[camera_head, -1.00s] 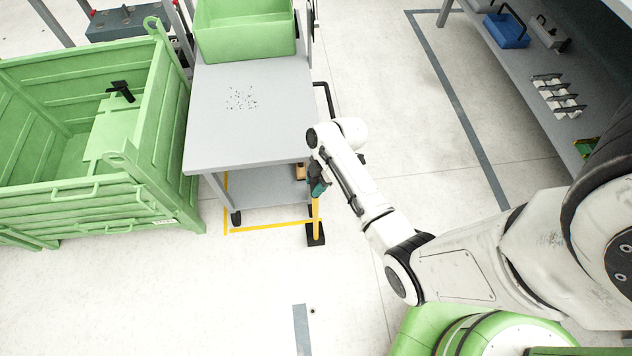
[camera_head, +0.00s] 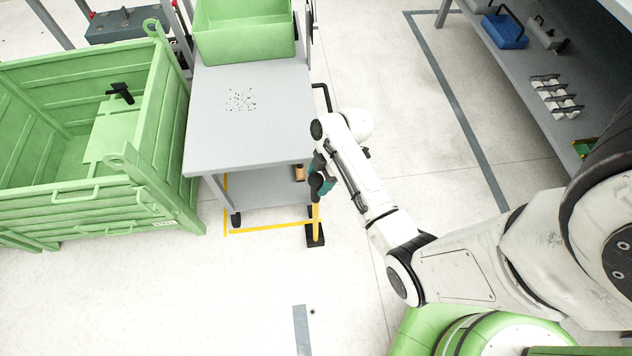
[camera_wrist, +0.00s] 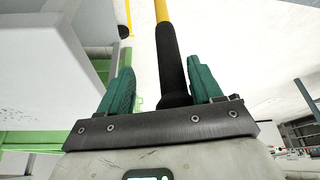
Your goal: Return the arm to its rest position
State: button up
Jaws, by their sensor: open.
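My arm (camera_head: 355,180) reaches out from the lower right to the front right corner of the grey cart. My gripper (camera_head: 322,184), with teal fingers, is beside that corner and partly hidden by my arm. In the wrist view my gripper (camera_wrist: 162,85) is open. A yellow pole with a black grip (camera_wrist: 170,60) appears between the fingers, nearer the right one; whether it touches is unclear. In the head view the yellow pole (camera_head: 316,215) stands upright on a black foot, its top hidden near my gripper.
The grey cart (camera_head: 245,135) holds a green bin (camera_head: 245,35) and small dark bits. A large green crate (camera_head: 60,195) stands left. A grey shelf (camera_head: 545,95) with a blue toolbox (camera_head: 505,30) is at upper right. The floor between cart and shelf is clear.

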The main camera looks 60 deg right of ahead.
jog(key=v, duration=0.7)
jog(key=shift+r+p, duration=0.25)
jog(key=shift+p, duration=0.15)
jog(key=shift+s+d, duration=0.1)
jog(key=s+a+r+m+h+p, duration=0.1)
jog(key=s+a+r+m+h, duration=0.1)
jog(key=s+a+r+m, duration=0.2)
jog(key=s+a+r+m+g+h+p, duration=0.1)
jog(key=s+a+r+m, duration=0.2)
jog(key=s+a+m, duration=0.3)
jog(key=shift+s+a+r+m+g+h+p, duration=0.35)
jog(key=shift+s+a, duration=0.3)
jog(key=shift+a, duration=1.7)
